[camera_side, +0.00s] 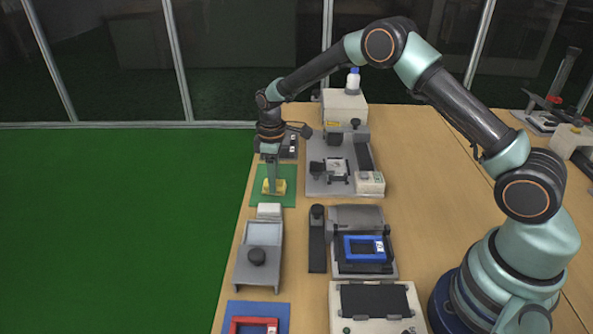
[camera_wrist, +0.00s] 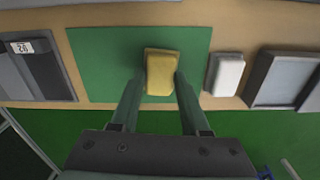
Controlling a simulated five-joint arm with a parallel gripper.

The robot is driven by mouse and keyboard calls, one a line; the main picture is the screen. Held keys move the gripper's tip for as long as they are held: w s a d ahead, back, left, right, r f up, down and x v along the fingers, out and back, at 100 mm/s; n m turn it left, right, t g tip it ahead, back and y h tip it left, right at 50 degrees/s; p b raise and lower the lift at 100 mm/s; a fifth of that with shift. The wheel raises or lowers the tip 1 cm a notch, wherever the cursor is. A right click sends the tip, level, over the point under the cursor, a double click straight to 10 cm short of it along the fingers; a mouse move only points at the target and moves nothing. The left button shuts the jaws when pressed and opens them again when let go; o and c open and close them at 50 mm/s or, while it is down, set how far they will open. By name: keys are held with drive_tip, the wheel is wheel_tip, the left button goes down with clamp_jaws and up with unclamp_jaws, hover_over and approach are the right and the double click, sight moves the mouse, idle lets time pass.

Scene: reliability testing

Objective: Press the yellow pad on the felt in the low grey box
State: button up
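The yellow pad (camera_side: 279,188) is at the green mat (camera_side: 287,171) in the side view. In the wrist view the yellow pad (camera_wrist: 161,73) shows against the green mat (camera_wrist: 105,55). My gripper (camera_side: 272,186) points down at it. In the wrist view my gripper (camera_wrist: 161,78) has one fingertip against each side of the pad, with no clear gap. Whether the pad is lifted off the mat is hard to tell. The low grey box (camera_side: 241,272) with a pale inside surface and a black knob stands nearer the camera. Part of the grey box (camera_wrist: 263,78) shows at right in the wrist view.
A white block (camera_side: 269,210) lies between mat and box. A dark device (camera_side: 290,147) sits beyond the mat. A grey fixture (camera_side: 318,186) and a blue-framed device (camera_side: 365,249) stand to the right. A red frame (camera_side: 253,325) lies at the front. The table's left edge is close.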

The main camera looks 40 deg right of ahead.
drive_tip(key=c, duration=0.5)
drive_tip(key=shift+r, duration=2.55)
drive_tip(key=shift+a, duration=0.1)
drive_tip(key=shift+n, duration=0.5)
drive_tip(key=shift+s+a+r, duration=0.5)
drive_tip(key=shift+s+a, duration=1.45)
drive_tip(key=shift+a, duration=0.2)
drive_tip(key=shift+s+a+r, duration=0.5)
drive_tip(key=shift+s+a, duration=1.5)
drive_tip(key=shift+a, duration=0.15)
drive_tip(key=shift+s+a+r, duration=0.5)
drive_tip(key=shift+s+a, duration=1.45)
drive_tip(key=shift+a, duration=0.2)
